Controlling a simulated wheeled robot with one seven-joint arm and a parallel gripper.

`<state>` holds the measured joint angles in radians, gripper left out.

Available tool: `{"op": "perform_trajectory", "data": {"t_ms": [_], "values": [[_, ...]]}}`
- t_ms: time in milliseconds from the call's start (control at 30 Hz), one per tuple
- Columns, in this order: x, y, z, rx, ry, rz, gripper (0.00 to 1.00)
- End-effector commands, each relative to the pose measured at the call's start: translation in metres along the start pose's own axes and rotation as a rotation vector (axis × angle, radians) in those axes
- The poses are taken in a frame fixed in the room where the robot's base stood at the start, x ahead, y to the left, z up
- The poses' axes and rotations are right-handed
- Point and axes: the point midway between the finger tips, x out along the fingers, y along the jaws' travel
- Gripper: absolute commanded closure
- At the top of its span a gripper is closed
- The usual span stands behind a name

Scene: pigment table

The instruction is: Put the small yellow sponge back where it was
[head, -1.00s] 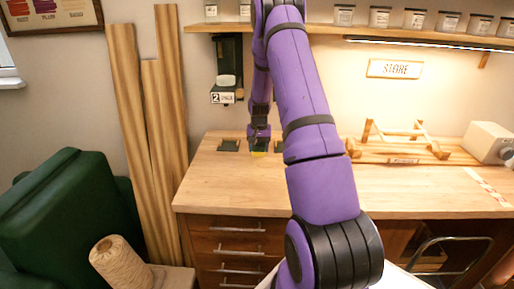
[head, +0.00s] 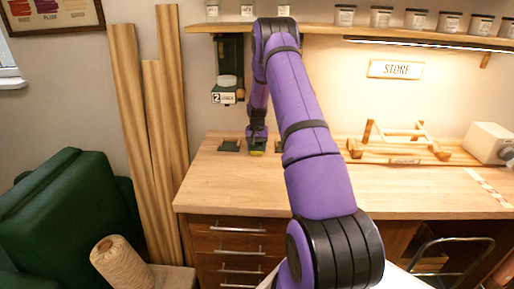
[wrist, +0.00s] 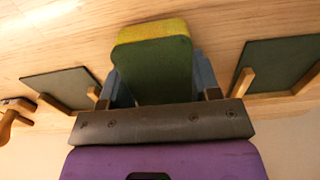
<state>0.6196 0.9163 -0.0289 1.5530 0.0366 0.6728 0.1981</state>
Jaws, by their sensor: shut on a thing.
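The small sponge (wrist: 153,62) is yellow on one edge with a dark green face. In the wrist view it sits between the two blue-grey fingers of my gripper (wrist: 157,80), which is shut on it. In the head view my gripper (head: 257,139) points down over the back left of the wooden table, and the sponge (head: 257,152) is a small yellow-green patch at its tip. I cannot tell whether the sponge touches the tabletop.
Dark square wood-edged panels lie either side of the sponge, one left (wrist: 62,86) and one right (wrist: 278,64). A wooden rack (head: 400,145) stands right. The front tabletop (head: 235,185) is clear.

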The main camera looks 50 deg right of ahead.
Motion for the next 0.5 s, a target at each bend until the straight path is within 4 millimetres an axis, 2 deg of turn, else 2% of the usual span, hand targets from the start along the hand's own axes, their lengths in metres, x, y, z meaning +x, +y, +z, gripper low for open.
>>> {"op": "perform_trajectory", "data": {"t_ms": [200,233,333,500], "values": [[0.003,-0.0001,0.0003,0.0,-0.001,0.0,0.69],[0.0031,-0.0001,0.0002,0.0,0.0,0.0,0.41],[0.0028,-0.0001,0.0002,0.0,0.0,0.0,0.18],[0.0028,-0.0001,0.0002,0.0,0.0,0.0,0.18]]}}
